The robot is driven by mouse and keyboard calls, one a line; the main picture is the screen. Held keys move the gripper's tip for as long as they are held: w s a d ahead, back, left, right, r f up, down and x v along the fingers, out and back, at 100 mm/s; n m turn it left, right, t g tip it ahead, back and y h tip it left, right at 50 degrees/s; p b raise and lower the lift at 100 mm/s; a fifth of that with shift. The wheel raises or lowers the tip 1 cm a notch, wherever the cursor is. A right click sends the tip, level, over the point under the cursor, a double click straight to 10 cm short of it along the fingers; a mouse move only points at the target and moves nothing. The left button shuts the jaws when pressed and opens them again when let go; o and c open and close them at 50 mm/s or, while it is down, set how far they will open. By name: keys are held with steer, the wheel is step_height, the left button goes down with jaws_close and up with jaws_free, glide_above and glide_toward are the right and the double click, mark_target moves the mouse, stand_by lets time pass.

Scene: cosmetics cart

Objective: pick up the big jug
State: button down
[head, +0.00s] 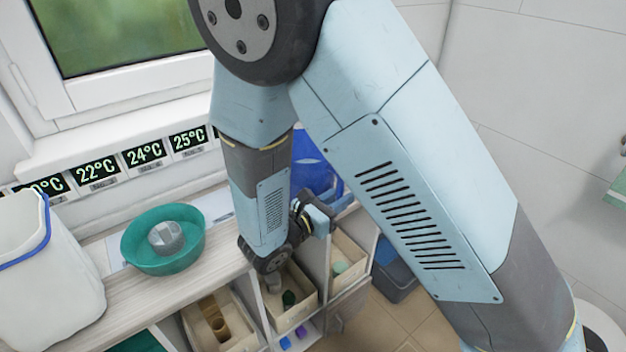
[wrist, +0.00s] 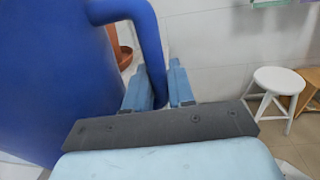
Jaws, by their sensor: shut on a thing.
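The big jug is blue, and in the head view the big jug (head: 312,170) shows partly behind my arm, at the right end of the counter. In the wrist view the big jug (wrist: 50,80) fills the left side, with its looped handle (wrist: 150,40) reaching down between the fingers. My gripper (wrist: 160,85) is shut on this handle. In the head view my gripper (head: 318,218) is small beside the jug and partly hidden by my arm. The jug's base is hidden, so I cannot tell whether it touches the counter.
A green basin (head: 135,255) holding a grey object (head: 165,238) and a white bucket (head: 45,285) with a blue rim stand left on the counter. Open compartments with small items lie below. A white stool (wrist: 278,80) stands on the floor to the right in the wrist view.

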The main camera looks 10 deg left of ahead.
mark_target(337, 190)
steer(key=shift+r, duration=0.2)
stand_by(0.5)
steer(key=shift+r, duration=1.35)
steer(key=s+d+r, duration=0.6)
steer(key=s+r, duration=0.3)
steer(key=s, duration=0.3)
steer(key=shift+d+r, duration=0.35)
steer(key=shift+r, duration=0.05)
steer(key=shift+s, duration=0.1)
steer(key=shift+s+d, duration=0.1)
stand_by(0.3)
